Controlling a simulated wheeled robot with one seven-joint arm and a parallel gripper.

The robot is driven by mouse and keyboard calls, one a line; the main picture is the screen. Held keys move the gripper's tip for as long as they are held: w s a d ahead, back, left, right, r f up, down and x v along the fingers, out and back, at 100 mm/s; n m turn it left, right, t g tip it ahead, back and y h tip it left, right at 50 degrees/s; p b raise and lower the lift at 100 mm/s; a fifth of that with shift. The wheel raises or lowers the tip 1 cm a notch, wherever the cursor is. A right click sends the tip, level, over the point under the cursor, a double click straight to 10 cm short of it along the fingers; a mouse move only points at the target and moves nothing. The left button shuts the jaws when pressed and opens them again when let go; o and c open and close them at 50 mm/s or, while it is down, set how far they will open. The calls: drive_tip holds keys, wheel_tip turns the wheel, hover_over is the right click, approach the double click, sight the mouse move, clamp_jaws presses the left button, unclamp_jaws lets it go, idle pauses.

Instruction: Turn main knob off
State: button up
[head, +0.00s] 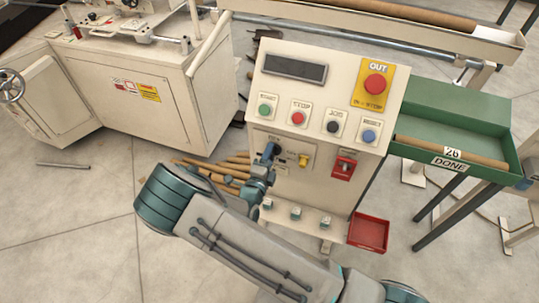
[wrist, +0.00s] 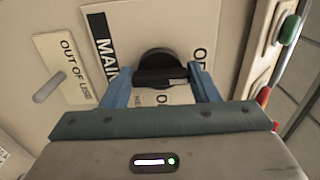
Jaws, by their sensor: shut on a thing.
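The main knob (wrist: 160,68) is a round black rotary switch with a raised bar, on a white label plate on the cream panel. In the wrist view, my gripper (wrist: 160,82) has its two blue fingers on either side of the bar, shut on it. The plate shows "MAIN" and parts of other words, partly hidden by the fingers and knob.
Above the knob are green, red (head: 298,118), black and blue buttons, with a large red OUT button (head: 375,84) on yellow. A red switch (head: 343,167) is to the right. A green tray (head: 450,125) stands right.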

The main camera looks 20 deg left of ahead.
idle(0.4)
drive_tip(key=o, duration=1)
drive_tip(key=s, duration=0.4)
drive_tip(key=s+b, duration=0.1)
drive_tip(key=s, duration=0.4)
drive_tip(key=s+a+b, duration=0.1)
drive_tip(key=s, duration=0.3)
drive_tip(key=shift+s+a, duration=0.1)
drive_tip(key=shift+s, duration=0.3)
